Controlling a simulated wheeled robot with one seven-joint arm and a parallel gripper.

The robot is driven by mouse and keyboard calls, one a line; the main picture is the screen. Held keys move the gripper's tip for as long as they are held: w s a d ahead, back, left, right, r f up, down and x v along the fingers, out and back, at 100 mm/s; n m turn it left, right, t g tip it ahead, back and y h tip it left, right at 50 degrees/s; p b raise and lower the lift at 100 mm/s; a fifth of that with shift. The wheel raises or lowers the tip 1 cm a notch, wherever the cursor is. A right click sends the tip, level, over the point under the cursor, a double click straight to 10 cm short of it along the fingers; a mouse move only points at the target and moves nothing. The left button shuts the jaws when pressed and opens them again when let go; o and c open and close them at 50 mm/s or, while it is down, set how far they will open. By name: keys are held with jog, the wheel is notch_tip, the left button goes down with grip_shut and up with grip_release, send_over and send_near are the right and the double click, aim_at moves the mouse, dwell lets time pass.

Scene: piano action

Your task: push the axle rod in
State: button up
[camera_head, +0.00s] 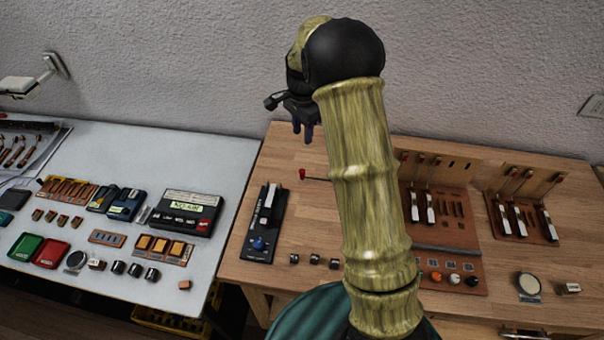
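A thin dark rod with a red knob (302,174) on its left end, which looks like the axle rod, lies above the wooden bench. Its right part runs behind my arm, so how far it sits in anything is hidden. Right of my arm stands a brown piano action unit (444,232) with several upright hammers and white-faced parts; its left side is hidden. My gripper (303,131) points down above and behind the red knob in the picture, apart from it. Its two dark fingers show a small gap with nothing seen between them.
A second action unit (522,212) stands at the right. A black device with a blue knob (258,244) lies on the bench's left. Small black cylinders (315,259) lie near the front. A white table (150,140) with trays and boxes adjoins on the left.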

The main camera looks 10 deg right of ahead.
aim_at(302, 170)
jog(key=shift+w+f, duration=0.1)
jog(key=shift+w, duration=0.05)
notch_tip(302, 170, down, 17)
jog(key=p, duration=0.4)
jog(key=shift+f, duration=0.15)
dwell(0.4)
grip_shut()
